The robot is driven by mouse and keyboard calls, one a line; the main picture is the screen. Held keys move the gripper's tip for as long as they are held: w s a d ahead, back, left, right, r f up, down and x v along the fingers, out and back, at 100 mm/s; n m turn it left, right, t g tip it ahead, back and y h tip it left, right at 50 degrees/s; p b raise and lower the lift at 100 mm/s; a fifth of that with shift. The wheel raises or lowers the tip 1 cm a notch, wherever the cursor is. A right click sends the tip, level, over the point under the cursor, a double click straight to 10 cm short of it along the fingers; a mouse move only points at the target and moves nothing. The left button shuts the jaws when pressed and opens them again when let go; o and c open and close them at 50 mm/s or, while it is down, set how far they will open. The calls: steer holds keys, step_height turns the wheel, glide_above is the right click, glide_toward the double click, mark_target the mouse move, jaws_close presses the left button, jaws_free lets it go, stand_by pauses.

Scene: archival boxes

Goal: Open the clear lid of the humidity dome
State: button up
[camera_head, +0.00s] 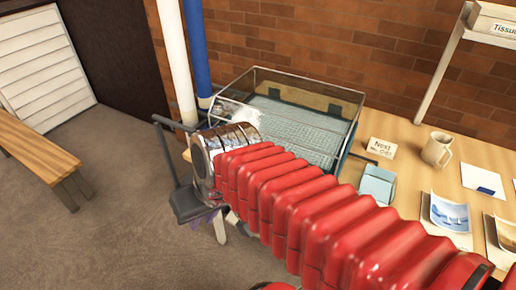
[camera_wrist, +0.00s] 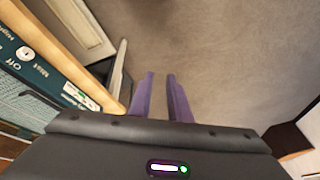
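The humidity dome is a clear box with dark edges over a teal base (camera_head: 345,150), on the wooden table against the brick wall in the head view. Its clear lid (camera_head: 310,84) appears to be down. My arm covers the dome's near left part. In the wrist view, the teal front panel (camera_wrist: 40,70) shows at the left, with a white knob (camera_wrist: 24,53) and lettering including "Off" and "Mist". My gripper (camera_wrist: 161,75) has two purple fingers, apart with nothing between them. They are over the floor, off the table edge, to the right of the panel and not touching it.
A "Next" card (camera_head: 382,148), a mug (camera_head: 437,149), a light blue item (camera_head: 378,183) and picture prints (camera_head: 449,214) are on the table. White (camera_head: 174,60) and blue (camera_head: 196,50) pipes stand behind. A bench (camera_head: 38,147) is at the left; carpet between is clear.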

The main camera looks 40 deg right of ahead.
steer(key=w+d+f+m+t+y, duration=0.3)
steer(key=w+d+m, duration=0.1)
steer(key=d+m, duration=0.3)
steer(key=w+d+f+m+t+y, duration=0.3)
steer(key=d+m, duration=0.4)
steer(key=s+d+f+m+t+h, duration=0.1)
steer(key=d+m+t+h, duration=0.1)
steer(key=d, duration=0.6)
steer(key=s+d+m+t+h, duration=0.2)
steer(key=d+m+h, duration=0.3)
steer(key=d, duration=0.4)
steer(key=shift+s+d+f+m+t, duration=0.2)
steer(key=shift+f+m+t, duration=0.2)
steer(key=shift+m+t, duration=0.3)
steer(key=shift+w, duration=0.15)
steer(key=shift+x, duration=6.85)
steer(key=shift+a+f, duration=0.1)
